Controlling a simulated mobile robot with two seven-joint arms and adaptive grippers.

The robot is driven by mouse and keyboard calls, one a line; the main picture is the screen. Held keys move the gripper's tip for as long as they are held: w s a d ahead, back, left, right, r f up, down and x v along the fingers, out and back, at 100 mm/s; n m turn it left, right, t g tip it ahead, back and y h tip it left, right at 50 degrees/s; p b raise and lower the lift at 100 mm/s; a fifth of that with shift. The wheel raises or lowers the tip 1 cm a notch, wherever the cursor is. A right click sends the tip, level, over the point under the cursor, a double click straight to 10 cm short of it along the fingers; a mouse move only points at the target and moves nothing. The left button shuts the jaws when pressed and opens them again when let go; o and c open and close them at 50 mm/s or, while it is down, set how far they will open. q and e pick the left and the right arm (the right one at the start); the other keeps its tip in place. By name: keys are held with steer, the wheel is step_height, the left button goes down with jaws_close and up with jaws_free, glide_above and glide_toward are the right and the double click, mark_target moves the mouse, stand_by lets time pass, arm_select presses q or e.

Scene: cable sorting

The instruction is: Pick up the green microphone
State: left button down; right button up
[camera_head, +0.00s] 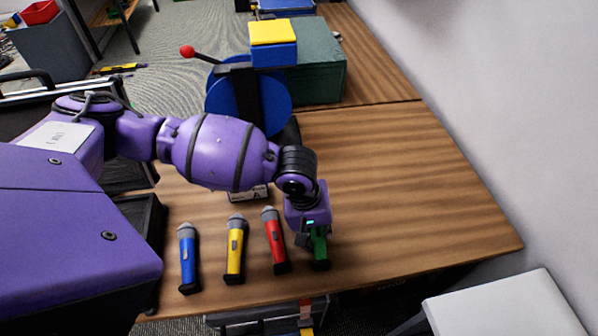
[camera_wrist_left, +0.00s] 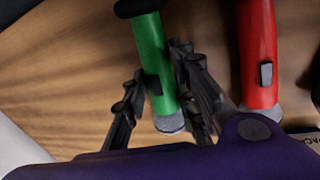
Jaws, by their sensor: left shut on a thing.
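My right gripper is not in view.
A red microphone (camera_head: 273,241) is close on the left, then a yellow one (camera_head: 235,250) and a blue one (camera_head: 188,258). A blue reel (camera_head: 276,100) and a green box (camera_head: 318,70) stand behind. The table (camera_head: 420,200) is clear to the right, up to the wall.

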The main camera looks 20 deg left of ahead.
arm_select(q)
steer(key=shift+w+r, duration=0.2)
steer(key=shift+r, duration=1.05)
steer(key=s+a+r+p, duration=0.2)
steer(key=s+a+r, duration=0.4)
steer(key=s+r, duration=0.4)
steer(key=s, duration=0.3)
steer(key=shift+p, duration=0.35)
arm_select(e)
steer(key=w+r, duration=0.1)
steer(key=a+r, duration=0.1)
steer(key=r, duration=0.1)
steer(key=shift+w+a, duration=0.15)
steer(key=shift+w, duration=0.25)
